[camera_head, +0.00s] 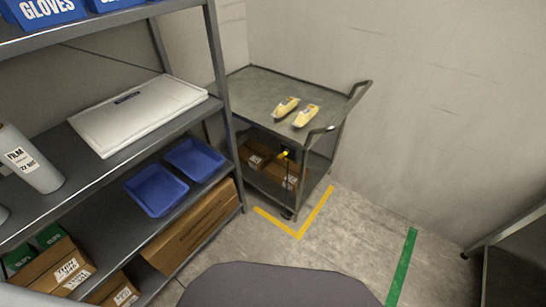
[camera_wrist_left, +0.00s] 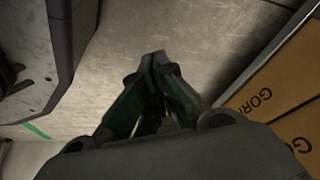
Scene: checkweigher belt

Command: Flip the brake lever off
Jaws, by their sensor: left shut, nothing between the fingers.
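A grey cart (camera_head: 277,92) stands against the back wall in the head view. A small yellow lever (camera_head: 285,153) sticks out from a dark mount at the cart's front, below the top shelf. It looks like the brake lever; it is too small to tell its position. My left gripper (camera_wrist_left: 157,60) shows in its wrist view with its dark green fingers together and nothing between them, above grey floor. Neither gripper shows in the head view, and the lever is not in the wrist view.
Two yellow handheld devices (camera_head: 296,110) lie on the cart top, with cardboard boxes below. A shelf rack (camera_head: 225,95) with blue trays (camera_head: 157,189) and cartons stands left. Yellow floor tape (camera_head: 300,234) marks the cart's corner.

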